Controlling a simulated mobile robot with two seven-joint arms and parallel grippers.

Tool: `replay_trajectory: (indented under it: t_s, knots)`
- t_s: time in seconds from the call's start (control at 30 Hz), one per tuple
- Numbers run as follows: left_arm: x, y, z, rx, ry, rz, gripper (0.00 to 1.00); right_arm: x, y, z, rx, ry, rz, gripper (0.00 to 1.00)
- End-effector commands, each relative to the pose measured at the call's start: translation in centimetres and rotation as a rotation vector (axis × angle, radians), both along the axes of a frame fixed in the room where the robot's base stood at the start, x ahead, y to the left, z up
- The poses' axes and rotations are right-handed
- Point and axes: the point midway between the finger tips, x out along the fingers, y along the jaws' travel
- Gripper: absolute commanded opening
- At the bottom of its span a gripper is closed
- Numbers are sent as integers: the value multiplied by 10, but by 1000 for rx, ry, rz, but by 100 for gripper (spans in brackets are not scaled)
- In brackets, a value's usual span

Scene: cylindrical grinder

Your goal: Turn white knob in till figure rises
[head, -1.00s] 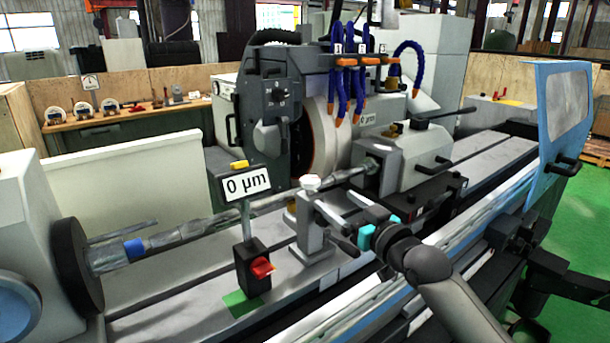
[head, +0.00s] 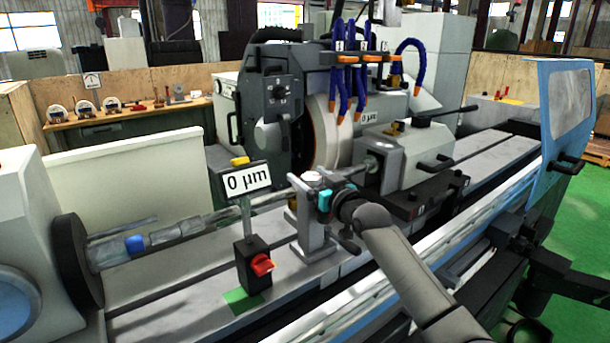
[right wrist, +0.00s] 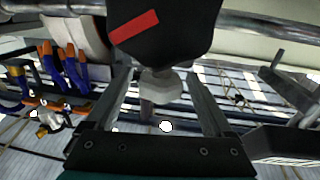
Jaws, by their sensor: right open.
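The white knob (head: 313,178) sits on the grey rest (head: 312,228) beside the long ground shaft (head: 218,214). My right gripper (head: 318,186) is at the knob in the head view and partly covers it and the rest. In the right wrist view, the pale faceted knob (right wrist: 160,86) shows between the two fingers of the gripper (right wrist: 160,76). The fingers stand apart on either side of it; contact cannot be told. The display plate (head: 247,182) reads 0 µm. My left gripper is not in view.
A black gauge base with a red knob (head: 262,265) stands left of the rest. The grinding wheel (head: 322,133) and blue coolant hoses (head: 340,75) are behind. The tailstock (head: 411,153) is right of the rest. The machine bed (head: 190,292) is bare at front left.

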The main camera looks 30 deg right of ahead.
Motion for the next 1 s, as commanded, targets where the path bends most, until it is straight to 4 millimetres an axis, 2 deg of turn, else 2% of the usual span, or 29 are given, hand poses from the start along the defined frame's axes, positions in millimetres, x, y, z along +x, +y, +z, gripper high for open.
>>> replay_trajectory:
  t_s: [0.23, 0.63, 1.0]
  knots:
    - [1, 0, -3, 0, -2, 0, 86, 20, 0, 0, 1, -1, 0, 86]
    - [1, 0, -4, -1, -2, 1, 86, 23, 0, 0, 1, 0, 0, 85]
    - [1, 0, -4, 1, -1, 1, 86, 23, -1, 0, 1, 0, 0, 44]
